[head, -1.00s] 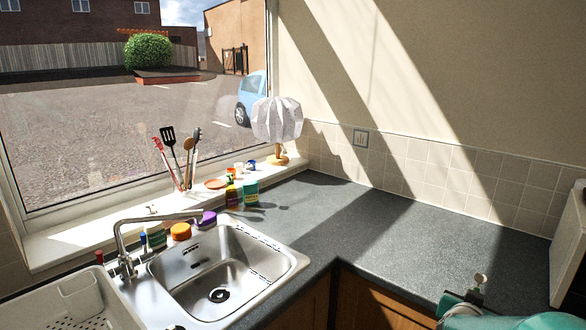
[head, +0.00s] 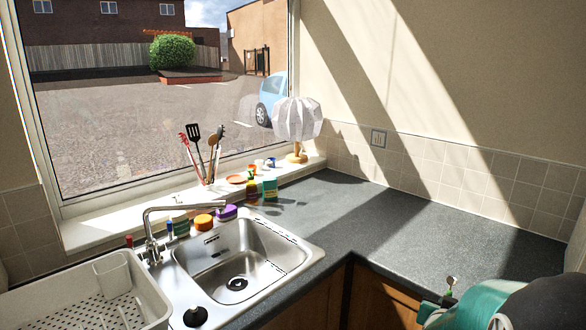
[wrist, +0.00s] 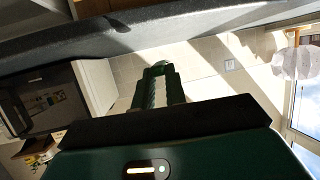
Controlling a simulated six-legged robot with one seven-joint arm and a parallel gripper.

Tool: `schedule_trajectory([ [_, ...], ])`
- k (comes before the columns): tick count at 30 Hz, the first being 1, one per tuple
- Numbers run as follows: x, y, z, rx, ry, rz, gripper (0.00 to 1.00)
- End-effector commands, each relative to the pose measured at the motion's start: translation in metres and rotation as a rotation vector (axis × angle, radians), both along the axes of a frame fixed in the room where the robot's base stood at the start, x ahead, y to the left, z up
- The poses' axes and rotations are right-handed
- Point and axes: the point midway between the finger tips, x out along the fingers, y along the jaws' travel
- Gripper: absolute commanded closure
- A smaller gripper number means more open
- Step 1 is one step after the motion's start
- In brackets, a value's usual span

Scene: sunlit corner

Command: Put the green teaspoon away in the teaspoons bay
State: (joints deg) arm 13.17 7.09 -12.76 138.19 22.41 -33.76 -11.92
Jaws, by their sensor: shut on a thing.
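My gripper (head: 448,292) is at the lower right of the head view, held over the counter's front edge. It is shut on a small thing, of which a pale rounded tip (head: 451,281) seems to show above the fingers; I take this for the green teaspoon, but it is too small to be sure. In the wrist view my gripper (wrist: 160,70) shows as green fingers close together, and the teaspoon cannot be made out. I cannot make out the teaspoons bay in either view.
The sink (head: 240,268) and white dish rack (head: 80,295) are at the lower left. Jars, utensils and a lamp (head: 297,120) line the windowsill. The dark counter (head: 400,215) is clear at right. The wrist view shows a dark-fronted appliance (wrist: 45,105) and a box (wrist: 40,145).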

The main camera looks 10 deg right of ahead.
Motion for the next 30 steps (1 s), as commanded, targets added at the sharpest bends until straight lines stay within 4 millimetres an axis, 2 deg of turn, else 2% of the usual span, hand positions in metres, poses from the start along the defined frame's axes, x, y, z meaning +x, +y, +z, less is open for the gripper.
schedule_trajectory([
  [1,0.011,0.011,-0.016,0.002,0.009,0.040,1.00],
  [6,0.046,0.056,-0.063,0.004,0.010,0.186,1.00],
  [13,0.075,0.127,-0.127,0.005,0.007,0.384,1.00],
  [21,0.086,0.219,-0.197,0.003,0.006,0.596,1.00],
  [24,0.085,0.247,-0.213,0.000,0.003,0.650,1.00],
  [27,0.083,0.263,-0.223,-0.001,0.002,0.682,1.00],
  [30,0.083,0.270,-0.226,-0.003,0.001,0.694,1.00],
])
